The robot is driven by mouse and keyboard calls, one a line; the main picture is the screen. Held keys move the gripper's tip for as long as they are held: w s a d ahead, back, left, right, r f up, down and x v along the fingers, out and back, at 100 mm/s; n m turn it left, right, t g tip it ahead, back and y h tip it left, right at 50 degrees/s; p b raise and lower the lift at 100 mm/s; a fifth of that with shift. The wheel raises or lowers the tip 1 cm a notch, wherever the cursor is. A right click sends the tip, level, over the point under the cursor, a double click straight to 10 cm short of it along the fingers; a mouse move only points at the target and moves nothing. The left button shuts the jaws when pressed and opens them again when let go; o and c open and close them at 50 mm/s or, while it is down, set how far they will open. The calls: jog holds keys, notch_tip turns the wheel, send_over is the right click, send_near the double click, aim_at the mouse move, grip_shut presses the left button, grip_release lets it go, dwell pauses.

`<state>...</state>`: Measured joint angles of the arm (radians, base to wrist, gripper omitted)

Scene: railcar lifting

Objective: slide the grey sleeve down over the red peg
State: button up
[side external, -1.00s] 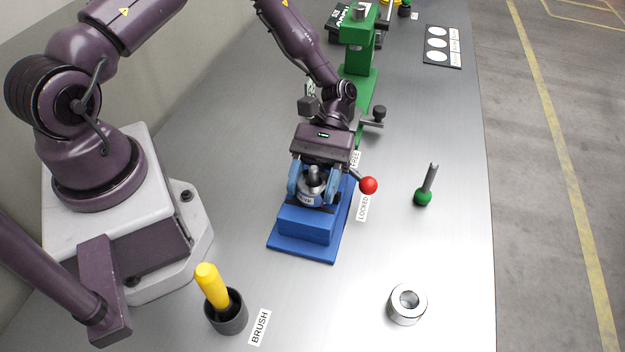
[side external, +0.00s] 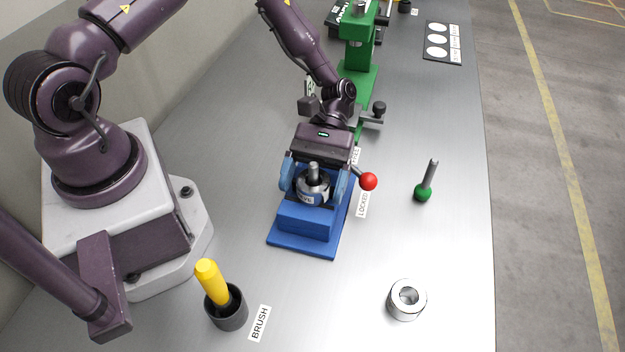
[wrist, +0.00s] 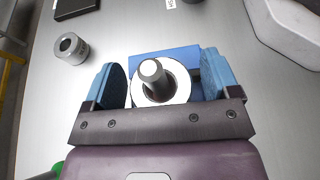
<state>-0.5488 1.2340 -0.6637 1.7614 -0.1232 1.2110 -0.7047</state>
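A grey metal sleeve (side external: 314,188) with a label sits in the blue fixture (side external: 306,222), around an upright grey pin (side external: 313,172). The wrist view shows the sleeve's ring (wrist: 177,92) around the pin (wrist: 152,72) from above. I see no red peg; the only red thing is the ball knob (side external: 369,181) on the fixture's lever. My gripper (side external: 313,186) is open, its blue fingers on either side of the sleeve. In the wrist view gaps show between my gripper (wrist: 160,82) fingers and the ring.
A loose metal ring (side external: 407,299) lies at front right. A green-based pin tool (side external: 425,182) stands to the right. A yellow-handled brush (side external: 212,284) stands in a dark cup (side external: 227,310). A green press (side external: 357,60) stands behind the fixture.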

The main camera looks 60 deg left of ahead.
jog(key=shift+a, duration=0.1)
jog(key=v, duration=1.2)
jog(key=shift+w+r, duration=0.1)
jog(key=shift+w, duration=0.05)
jog(key=shift+w+a, duration=0.15)
jog(key=shift+w+m, duration=0.2)
jog(key=shift+m, duration=0.1)
jog(key=shift+s+f+m+t+y, duration=0.3)
jog(key=shift+s+f+m, duration=0.1)
jog(key=shift+s+f, duration=0.35)
jog(key=s+r+m+t+y, duration=0.2)
jog(key=s+r+t, duration=0.3)
jog(key=r, duration=0.3)
jog(key=s+a+r+m+t+y, duration=0.1)
jog(key=s+r+m+t+y, duration=0.2)
jog(key=r, duration=0.5)
jog(key=s+a+r+m+t+y, duration=0.1)
jog(key=s+r+m+t+y, duration=0.1)
jog(key=s+r+t, duration=0.4)
notch_tip(320, 180, up, 3)
jog(key=shift+s+f+t+y, duration=0.1)
jog(key=shift+s+t+y, duration=0.3)
jog(key=shift+s+y, duration=0.55)
